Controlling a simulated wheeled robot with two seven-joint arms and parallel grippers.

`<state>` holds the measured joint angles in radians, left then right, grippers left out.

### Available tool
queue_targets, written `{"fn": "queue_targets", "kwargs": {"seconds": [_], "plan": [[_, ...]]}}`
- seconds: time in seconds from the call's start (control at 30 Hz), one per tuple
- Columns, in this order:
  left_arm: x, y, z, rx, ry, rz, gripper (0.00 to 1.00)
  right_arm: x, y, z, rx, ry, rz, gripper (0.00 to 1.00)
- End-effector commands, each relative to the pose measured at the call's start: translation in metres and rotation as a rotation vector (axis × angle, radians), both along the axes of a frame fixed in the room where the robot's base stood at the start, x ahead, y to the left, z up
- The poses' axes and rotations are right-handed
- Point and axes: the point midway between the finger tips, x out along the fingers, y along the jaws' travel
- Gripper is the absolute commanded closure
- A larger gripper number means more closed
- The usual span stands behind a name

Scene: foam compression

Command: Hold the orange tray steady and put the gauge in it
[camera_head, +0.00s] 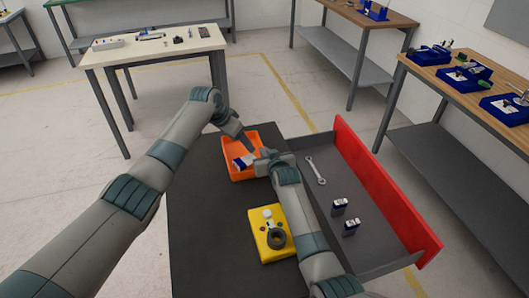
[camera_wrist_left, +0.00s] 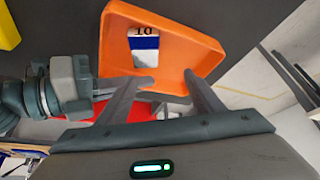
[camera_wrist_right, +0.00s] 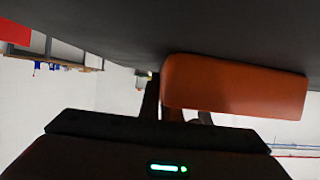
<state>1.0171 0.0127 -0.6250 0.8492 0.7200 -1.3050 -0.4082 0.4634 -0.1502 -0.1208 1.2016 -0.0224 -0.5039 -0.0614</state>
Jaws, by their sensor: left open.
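The orange tray (camera_head: 258,134) sits on the dark tabletop, and it also fills the upper middle of the left wrist view (camera_wrist_left: 205,50). A white-and-blue block (camera_wrist_left: 144,45), seemingly the gauge, lies inside the tray; it also shows in the head view (camera_head: 243,161). My left gripper (camera_wrist_left: 168,76) is open at the tray's near wall, with its fingers apart and the block beyond them. My right gripper (camera_head: 262,158) is at the tray's side wall and appears shut on it. In the right wrist view the tray wall (camera_wrist_right: 235,87) hides part of the fingers.
A yellow block (camera_head: 265,248) with a dark ring stands at the front. The tabletop left of the tray is bare.

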Motion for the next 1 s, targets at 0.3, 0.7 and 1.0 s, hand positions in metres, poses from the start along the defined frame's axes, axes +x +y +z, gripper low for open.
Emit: {"fn": "queue_targets", "kwargs": {"seconds": [0.3,0.7,1.0], "plan": [[-0.013,0.017,0.041,0.001,-0.003,0.000,0.39,0.000,0.000,0.000,0.000,0.000,0.000,1.00],[-0.030,0.034,0.090,0.000,-0.002,0.000,0.39,0.000,0.000,0.000,0.000,0.000,0.000,1.00],[-0.031,0.036,0.093,0.000,0.001,0.001,0.39,0.000,0.000,0.000,0.000,0.000,0.000,1.00]]}}
